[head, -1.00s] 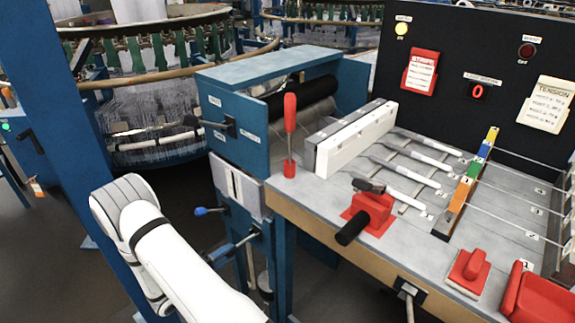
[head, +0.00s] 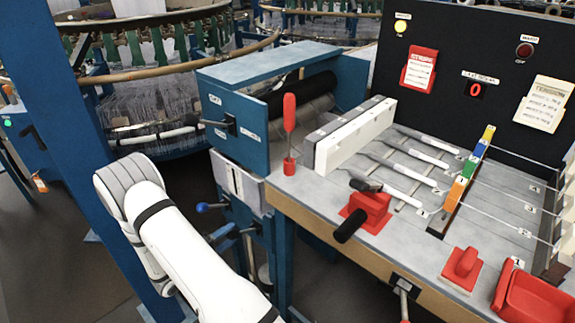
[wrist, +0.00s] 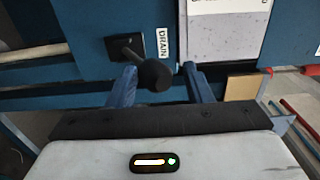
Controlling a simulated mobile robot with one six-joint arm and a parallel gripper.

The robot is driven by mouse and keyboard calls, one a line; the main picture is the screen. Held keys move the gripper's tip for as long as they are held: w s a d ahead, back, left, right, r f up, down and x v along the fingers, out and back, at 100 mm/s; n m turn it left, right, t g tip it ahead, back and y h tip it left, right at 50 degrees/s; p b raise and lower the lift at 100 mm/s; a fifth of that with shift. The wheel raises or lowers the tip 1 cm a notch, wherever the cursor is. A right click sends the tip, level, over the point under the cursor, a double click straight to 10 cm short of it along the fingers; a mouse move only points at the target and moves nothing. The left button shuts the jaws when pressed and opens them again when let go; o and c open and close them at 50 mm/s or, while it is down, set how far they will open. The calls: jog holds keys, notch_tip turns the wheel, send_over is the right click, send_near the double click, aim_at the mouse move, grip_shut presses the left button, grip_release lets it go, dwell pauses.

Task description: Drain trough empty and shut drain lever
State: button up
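The drain lever (wrist: 153,75) has a round black knob on a dark mount, beside a DRAIN label (wrist: 164,42) on a blue panel in the wrist view. My gripper (wrist: 160,76) is open, its two blue fingers on either side of the knob, with gaps visible on both sides. I cannot tell how far the lever is turned. In the head view the trough (head: 238,98) is a blue box with a black roller (head: 300,94); its liquid level cannot be made out. My gripper is not clearly visible there.
A white gauge panel (head: 238,184) sits below the trough. A worktable (head: 400,262) with red fixtures is at right, and a blue post (head: 62,130) is at left. A circular loom (head: 150,60) stands behind.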

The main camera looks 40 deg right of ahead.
jog(key=shift+o, duration=0.8)
jog(key=shift+f, duration=0.1)
jog(key=shift+a, duration=0.1)
jog(key=a, duration=0.8)
jog(key=shift+s+p, duration=0.2)
jog(key=shift+p, duration=0.15)
